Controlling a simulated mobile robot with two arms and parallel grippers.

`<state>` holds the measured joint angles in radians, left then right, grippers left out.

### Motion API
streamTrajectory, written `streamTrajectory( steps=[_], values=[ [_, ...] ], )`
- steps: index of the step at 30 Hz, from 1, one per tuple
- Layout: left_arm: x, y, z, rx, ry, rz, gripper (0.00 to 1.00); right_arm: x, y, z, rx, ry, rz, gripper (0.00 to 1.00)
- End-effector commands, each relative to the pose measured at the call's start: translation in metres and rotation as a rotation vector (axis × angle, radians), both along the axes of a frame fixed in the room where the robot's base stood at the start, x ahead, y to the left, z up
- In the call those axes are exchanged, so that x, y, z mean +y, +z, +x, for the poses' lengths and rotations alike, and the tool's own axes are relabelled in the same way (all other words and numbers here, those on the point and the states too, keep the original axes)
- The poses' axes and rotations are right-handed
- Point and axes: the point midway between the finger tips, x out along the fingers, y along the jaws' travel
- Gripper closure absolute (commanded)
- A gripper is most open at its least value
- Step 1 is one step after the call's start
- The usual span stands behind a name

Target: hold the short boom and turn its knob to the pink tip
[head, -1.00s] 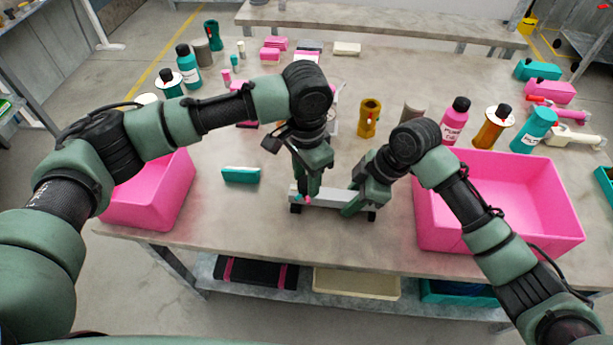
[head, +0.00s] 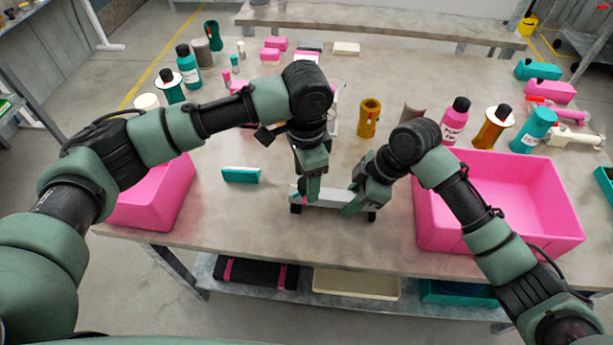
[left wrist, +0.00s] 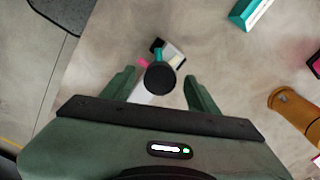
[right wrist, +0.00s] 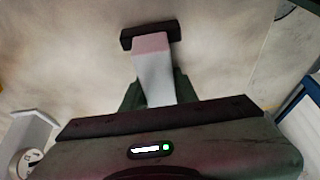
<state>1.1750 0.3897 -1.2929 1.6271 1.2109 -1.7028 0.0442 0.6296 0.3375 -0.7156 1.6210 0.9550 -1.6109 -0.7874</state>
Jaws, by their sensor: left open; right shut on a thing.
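The short boom (head: 335,200) is a pale grey bar on black feet near the table's front edge. My right gripper (head: 352,208) is shut on it right of its middle; in the right wrist view the boom (right wrist: 155,75) runs between the fingers to a pinkish end above a black foot. My left gripper (head: 304,196) is open over the boom's left end. In the left wrist view a round black knob (left wrist: 160,77) sits between its spread fingers. Beside the knob show a pink tip (left wrist: 143,62), a teal tip (left wrist: 158,52) and a cream patch (left wrist: 177,61). The knob's pointing direction is unclear.
Pink bins stand left (head: 165,195) and right (head: 545,205) of the boom. A teal block (head: 240,175) lies to the left. A mustard cylinder (head: 369,118) stands behind. Bottles and spools line the back left and right. The table around the boom is clear.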

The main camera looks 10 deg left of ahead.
Motion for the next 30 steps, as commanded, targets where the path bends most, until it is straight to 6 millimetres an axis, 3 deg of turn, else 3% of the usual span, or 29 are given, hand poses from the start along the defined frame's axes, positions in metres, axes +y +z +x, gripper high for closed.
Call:
streamTrajectory(
  steps=[5, 19, 24, 30],
  values=[
    [0.000, 0.012, 0.001, -0.002, 0.000, -0.001, 0.41, 0.000, 0.001, 0.000, -0.001, 0.000, 0.001, 1.00],
    [-0.001, 0.103, 0.001, -0.003, -0.001, -0.001, 0.41, 0.000, 0.000, 0.000, -0.001, 0.000, 0.001, 1.00],
    [0.000, 0.118, 0.001, 0.000, 0.000, -0.001, 0.41, 0.000, 0.001, 0.000, -0.001, 0.000, 0.001, 1.00],
    [0.000, 0.120, 0.001, 0.000, 0.000, 0.000, 0.41, 0.000, 0.001, 0.000, -0.001, 0.000, 0.001, 1.00]
  ],
)
